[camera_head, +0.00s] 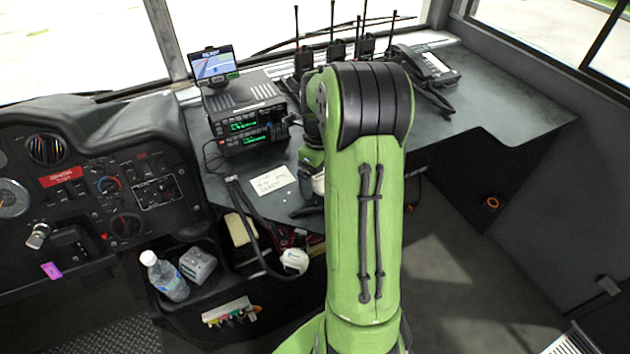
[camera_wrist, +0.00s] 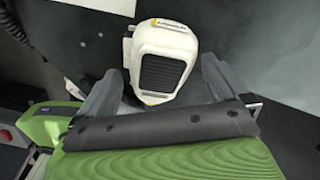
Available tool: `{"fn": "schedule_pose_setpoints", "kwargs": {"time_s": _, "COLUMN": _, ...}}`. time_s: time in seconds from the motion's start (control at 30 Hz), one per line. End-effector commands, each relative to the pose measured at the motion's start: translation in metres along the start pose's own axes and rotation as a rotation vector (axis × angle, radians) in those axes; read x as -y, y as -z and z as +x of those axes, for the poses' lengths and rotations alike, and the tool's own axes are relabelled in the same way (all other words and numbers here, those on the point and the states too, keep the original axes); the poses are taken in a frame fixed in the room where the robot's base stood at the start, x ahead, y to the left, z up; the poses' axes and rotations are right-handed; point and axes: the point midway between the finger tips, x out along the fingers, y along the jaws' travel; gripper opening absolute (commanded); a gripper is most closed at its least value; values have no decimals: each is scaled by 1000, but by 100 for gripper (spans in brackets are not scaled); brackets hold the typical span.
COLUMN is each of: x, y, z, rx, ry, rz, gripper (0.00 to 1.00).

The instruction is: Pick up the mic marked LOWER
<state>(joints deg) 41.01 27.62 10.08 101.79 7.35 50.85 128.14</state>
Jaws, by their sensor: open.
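In the wrist view a white mic (camera_wrist: 165,28) with a dark ribbed grille lies between the fingers of my gripper (camera_wrist: 161,72). My gripper is open, with one finger on either side of the mic and no clear grip on it. The mic has a small yellow-edged label near its top; I cannot read it. In the head view a white piece (camera_head: 318,183), which looks like this mic, shows at the left edge of my arm, mostly hidden. Another white mic (camera_head: 293,261) lies lower, below the desk edge, with a black cord by it.
A radio stack (camera_head: 240,118) with a small screen (camera_head: 213,65) stands on the desk (camera_head: 505,105). Several handheld radios (camera_head: 303,60) and a desk phone (camera_head: 428,65) stand behind. A paper note (camera_head: 272,180) lies left of my arm. A bottle (camera_head: 165,276) stands lower left. The desk's right is clear.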

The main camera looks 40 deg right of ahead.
Motion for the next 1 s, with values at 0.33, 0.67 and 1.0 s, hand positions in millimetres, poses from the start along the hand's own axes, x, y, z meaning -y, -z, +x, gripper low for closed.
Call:
{"fn": "schedule_pose_setpoints", "kwargs": {"time_s": 0.33, "x": 0, "y": 0, "z": -1, "rx": 2, "ry": 2, "rz": 0, "gripper": 74}}
{"fn": "schedule_pose_setpoints", "kwargs": {"time_s": 0.67, "x": 0, "y": 0, "z": -1, "rx": 2, "ry": 2, "rz": 0, "gripper": 33}}
{"fn": "schedule_pose_setpoints", "kwargs": {"time_s": 1.0, "x": 1, "y": -1, "z": -41, "rx": 5, "ry": 7, "rz": 0, "gripper": 33}}
